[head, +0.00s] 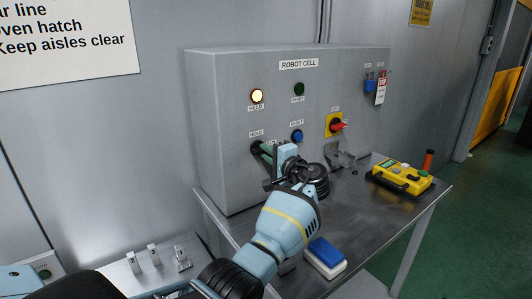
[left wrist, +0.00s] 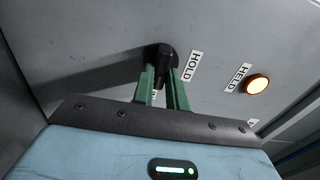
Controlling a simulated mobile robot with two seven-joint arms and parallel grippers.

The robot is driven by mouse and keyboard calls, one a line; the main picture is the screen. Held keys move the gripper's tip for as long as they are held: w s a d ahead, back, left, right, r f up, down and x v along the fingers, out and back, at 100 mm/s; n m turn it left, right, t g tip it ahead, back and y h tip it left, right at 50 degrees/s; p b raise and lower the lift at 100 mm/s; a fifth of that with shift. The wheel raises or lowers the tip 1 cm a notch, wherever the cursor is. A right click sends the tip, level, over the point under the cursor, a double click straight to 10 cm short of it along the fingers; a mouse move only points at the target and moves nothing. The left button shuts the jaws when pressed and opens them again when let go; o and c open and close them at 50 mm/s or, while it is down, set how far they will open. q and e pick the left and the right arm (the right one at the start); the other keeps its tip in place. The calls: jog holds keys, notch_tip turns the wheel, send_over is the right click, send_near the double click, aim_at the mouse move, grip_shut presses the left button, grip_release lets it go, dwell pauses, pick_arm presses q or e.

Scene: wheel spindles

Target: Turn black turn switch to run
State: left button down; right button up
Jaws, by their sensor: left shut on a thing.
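The black turn switch (head: 255,148) is on the grey cabinet front, below a HOLD label (head: 256,133). My left gripper (head: 264,150) reaches it from the front right, and its green fingers cover part of the switch. In the left wrist view, the gripper (left wrist: 162,76) has its two green fingers on either side of the black switch knob (left wrist: 159,54), shut on it. The HOLD label (left wrist: 187,66) is beside the knob there. Another label between the fingers is mostly hidden. My right gripper is not in view.
The lit HELD lamp (head: 257,96) is above the switch. A blue RESET button (head: 297,136) and a red-yellow rotary switch (head: 337,126) are to the right. The table (head: 390,215) holds a yellow pendant (head: 400,178) and a blue-white block (head: 325,257).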

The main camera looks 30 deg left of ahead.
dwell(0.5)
pick_arm(q)
jog(key=c, duration=1.4)
grip_release()
jog(key=v, duration=0.8)
jog(key=shift+f, duration=0.1)
